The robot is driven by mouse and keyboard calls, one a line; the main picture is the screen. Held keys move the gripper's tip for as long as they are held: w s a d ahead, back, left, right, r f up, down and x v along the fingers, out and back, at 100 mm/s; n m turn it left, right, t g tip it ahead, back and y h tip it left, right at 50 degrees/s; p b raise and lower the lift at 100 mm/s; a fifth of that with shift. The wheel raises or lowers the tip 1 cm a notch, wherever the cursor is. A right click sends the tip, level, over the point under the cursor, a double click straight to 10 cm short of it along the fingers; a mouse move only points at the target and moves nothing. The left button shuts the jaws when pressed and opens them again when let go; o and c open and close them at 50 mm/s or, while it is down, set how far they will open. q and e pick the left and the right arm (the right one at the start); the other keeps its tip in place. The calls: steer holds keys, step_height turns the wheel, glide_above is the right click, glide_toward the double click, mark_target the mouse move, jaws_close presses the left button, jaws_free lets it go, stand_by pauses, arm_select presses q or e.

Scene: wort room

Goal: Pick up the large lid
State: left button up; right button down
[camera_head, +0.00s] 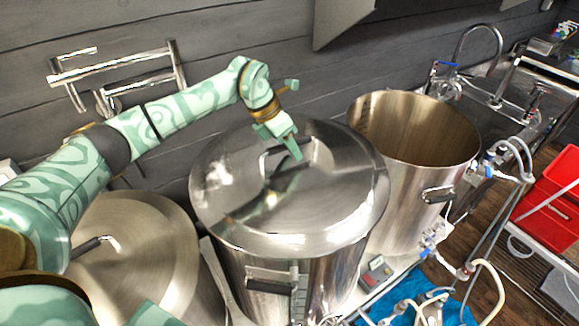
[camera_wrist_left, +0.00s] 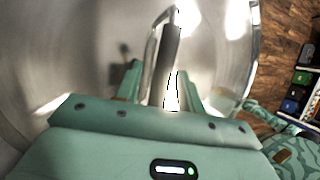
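A large round steel lid (camera_head: 335,205) sits flat on the middle steel pot (camera_head: 325,275), with a bar handle (camera_head: 275,163) on its top. My left gripper (camera_head: 290,145) reaches down to this handle from the upper left. In the left wrist view, the handle (camera_wrist_left: 168,60) runs between the two fingers of my left gripper (camera_wrist_left: 160,88). The fingers are apart, with a visible gap on the handle's left side. The lid's shiny surface (camera_wrist_left: 80,60) fills much of that view. My right gripper does not show.
An open, uncovered steel pot (camera_head: 415,130) stands just right of the lidded one. Another lidded vessel (camera_head: 150,240) is at the left. A wall-mounted metal pipe rack (camera_head: 115,70) is behind. A sink tap (camera_head: 480,35), hoses and a red crate (camera_head: 550,195) are at the right.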

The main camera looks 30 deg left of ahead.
arm_select(q)
jaws_close()
steer(key=shift+w+r, duration=0.1)
steer(key=shift+w, duration=0.05)
steer(key=shift+r, duration=0.1)
